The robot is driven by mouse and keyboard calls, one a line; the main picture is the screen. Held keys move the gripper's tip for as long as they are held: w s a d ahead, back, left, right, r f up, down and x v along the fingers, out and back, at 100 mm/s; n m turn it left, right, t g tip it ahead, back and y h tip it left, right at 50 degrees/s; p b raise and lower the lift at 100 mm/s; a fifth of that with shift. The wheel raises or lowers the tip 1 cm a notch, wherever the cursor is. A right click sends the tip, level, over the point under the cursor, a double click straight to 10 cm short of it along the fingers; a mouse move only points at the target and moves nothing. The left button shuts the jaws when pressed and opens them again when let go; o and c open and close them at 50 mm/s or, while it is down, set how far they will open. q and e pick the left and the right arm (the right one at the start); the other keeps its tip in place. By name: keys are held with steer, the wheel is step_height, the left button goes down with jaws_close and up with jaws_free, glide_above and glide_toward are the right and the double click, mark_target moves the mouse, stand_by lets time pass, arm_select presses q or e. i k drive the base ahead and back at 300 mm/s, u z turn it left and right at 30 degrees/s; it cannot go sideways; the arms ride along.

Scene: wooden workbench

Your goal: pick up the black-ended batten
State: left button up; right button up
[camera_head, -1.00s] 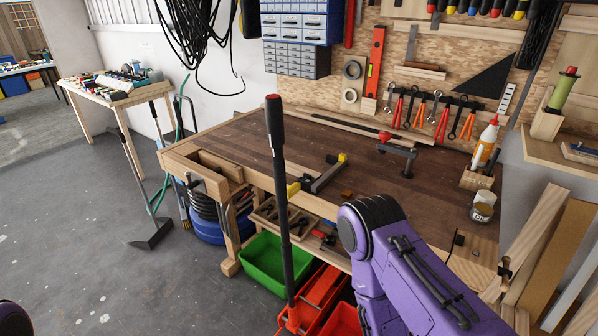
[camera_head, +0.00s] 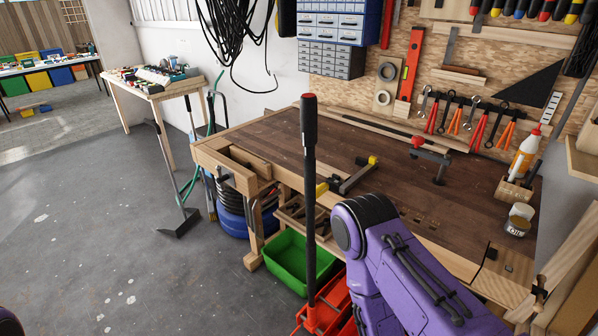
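I cannot make out for sure which piece is the black-ended batten. A long thin wooden strip (camera_head: 375,125) lies along the back of the workbench, with a dark strip beside it. Lengths of pale timber (camera_head: 566,243) lean at the right edge, with a small black piece (camera_head: 540,288) near the lower end of one; I cannot tell whether it belongs to the timber. My purple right arm rises from the bottom of the picture in front of the bench, its gripper out of view. Only a bit of my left arm shows at the bottom left corner.
The workbench (camera_head: 290,135) carries a red-topped clamp (camera_head: 432,150), a yellow-and-black clamp (camera_head: 350,178), a glue bottle (camera_head: 523,155) and a jar (camera_head: 518,220). A tall black red-tipped handle (camera_head: 309,200) stands before it. A green bin (camera_head: 290,264) sits below. Floor at left is largely clear.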

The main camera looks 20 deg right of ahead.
mark_target(324, 170)
steer(key=u, duration=0.75)
steer(key=i, duration=2.45)
steer(key=z, duration=3.6)
